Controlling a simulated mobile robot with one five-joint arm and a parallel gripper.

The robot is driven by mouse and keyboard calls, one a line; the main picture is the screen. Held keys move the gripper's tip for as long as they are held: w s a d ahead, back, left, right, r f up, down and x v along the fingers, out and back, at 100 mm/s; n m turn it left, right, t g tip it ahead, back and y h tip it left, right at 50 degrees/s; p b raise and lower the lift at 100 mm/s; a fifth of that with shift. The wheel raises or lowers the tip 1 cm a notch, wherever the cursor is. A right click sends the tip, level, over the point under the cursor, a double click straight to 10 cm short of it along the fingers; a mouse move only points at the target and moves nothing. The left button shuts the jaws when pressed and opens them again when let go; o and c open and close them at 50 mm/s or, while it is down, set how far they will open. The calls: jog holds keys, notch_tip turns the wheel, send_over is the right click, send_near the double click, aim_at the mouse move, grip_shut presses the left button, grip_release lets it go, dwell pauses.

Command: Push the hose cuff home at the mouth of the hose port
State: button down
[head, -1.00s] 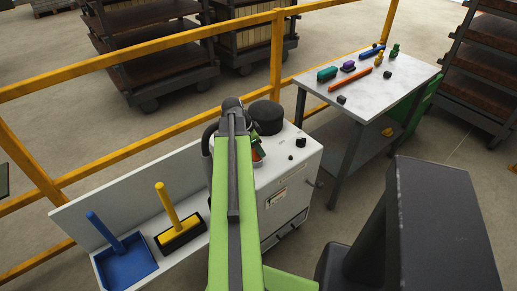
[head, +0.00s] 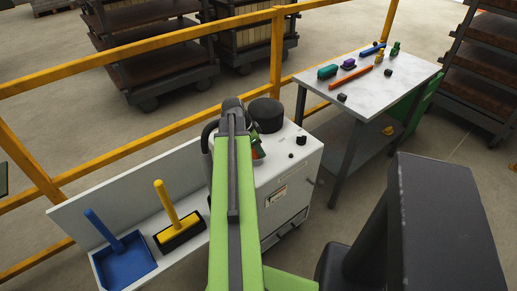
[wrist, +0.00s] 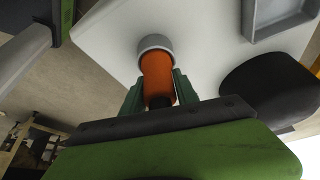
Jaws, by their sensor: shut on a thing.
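The orange hose cuff (wrist: 158,80) is between the two green fingers of my gripper (wrist: 158,90) in the wrist view. My gripper is shut on it. The cuff's far end meets a light grey ring (wrist: 155,43), which looks like the mouth of the hose port on the white machine top. The ring surrounds that end; how deep the cuff sits in it I cannot tell. In the head view my arm hides most of this spot, and only a little of the gripper and an orange bit show beside the arm.
A black round cap (head: 265,113) stands on the white machine (head: 285,178) close to my gripper. A white tray with a blue dustpan (head: 125,262) and a yellow-handled brush (head: 178,228) lies left. A table (head: 385,85) with several small items stands right. A yellow rail (head: 130,49) runs behind.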

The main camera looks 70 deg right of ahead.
jog(key=shift+f, duration=0.25)
jog(key=c, duration=0.9)
grip_release()
jog(key=shift+r, duration=0.1)
jog(key=shift+o, duration=0.2)
jog(key=shift+r, duration=0.1)
jog(key=p+v, duration=1.6)
jog(key=v, duration=0.1)
jog(key=shift+r, duration=0.15)
jog(key=shift+w+a, duration=0.1)
